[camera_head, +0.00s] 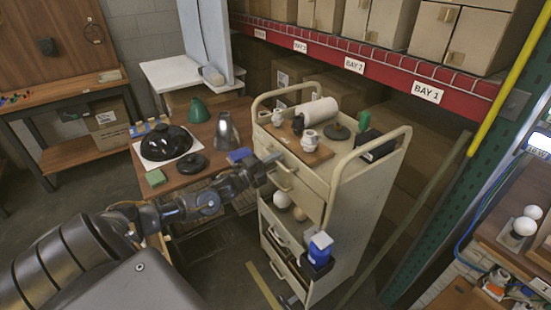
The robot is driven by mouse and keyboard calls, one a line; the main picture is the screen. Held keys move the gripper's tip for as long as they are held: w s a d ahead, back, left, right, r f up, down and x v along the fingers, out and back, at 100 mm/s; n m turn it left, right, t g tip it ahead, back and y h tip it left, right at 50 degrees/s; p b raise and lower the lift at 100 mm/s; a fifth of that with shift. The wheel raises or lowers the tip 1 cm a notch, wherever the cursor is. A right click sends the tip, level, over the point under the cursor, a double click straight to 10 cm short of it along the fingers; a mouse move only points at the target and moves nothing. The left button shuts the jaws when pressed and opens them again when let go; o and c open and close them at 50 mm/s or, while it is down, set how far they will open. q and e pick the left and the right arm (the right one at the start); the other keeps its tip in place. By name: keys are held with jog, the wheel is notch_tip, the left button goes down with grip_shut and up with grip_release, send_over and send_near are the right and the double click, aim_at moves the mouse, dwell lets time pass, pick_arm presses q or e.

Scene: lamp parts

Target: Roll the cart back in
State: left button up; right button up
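The cart (340,205) is cream-coloured with raised tube handles at both ends, a top tray and drawers below. It stands in the middle of the head view, in front of the shelf bays. My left gripper (272,163) reaches in from the left and is at the cart's near left side, by the upper drawer's handle (284,181). The fingertips are small and dark there, so I cannot tell whether they grip anything. My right gripper is not in view.
The cart carries a wooden board (294,146) with small white parts, a white roll and dark items. A wooden table (180,182) with lamp shades stands left. Shelving with a red beam (375,62) is behind; a green post (450,190) is right.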

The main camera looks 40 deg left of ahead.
pick_arm(q)
jog(key=shift+w, duration=0.1)
jog(key=shift+c, duration=0.4)
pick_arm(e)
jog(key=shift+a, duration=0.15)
pick_arm(q)
grip_shut()
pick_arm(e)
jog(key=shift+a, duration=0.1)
pick_arm(q)
jog(key=shift+w, duration=0.15)
